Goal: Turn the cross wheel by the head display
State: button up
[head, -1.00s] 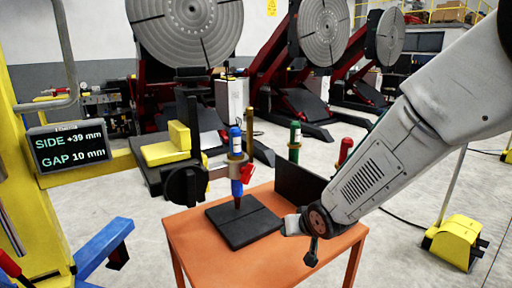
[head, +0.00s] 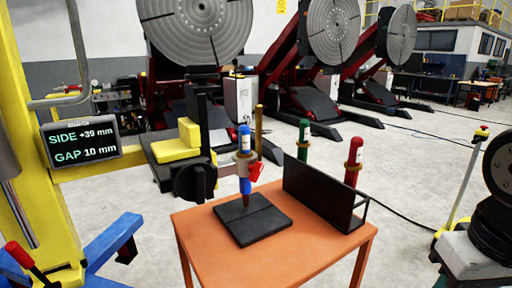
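The display (head: 80,141) hangs on the yellow frame at the left and reads SIDE +39 mm, GAP 10 mm. A dark round wheel-like part (head: 190,182) sits right of it, below the yellow block; I cannot make out whether it has a cross shape. A blue torch-like tool (head: 244,155) with a red lever (head: 256,172) stands beside this part. Its tip points down at a black plate (head: 252,219) with a seam. My gripper is not in view.
A blue beam (head: 108,235) and a red-handled lever (head: 18,254) are at lower left. Large tilted discs stand behind.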

aim_at(194, 181)
jog(key=z, duration=0.9)
jog(key=k, duration=0.9)
jog(key=u, duration=1.45)
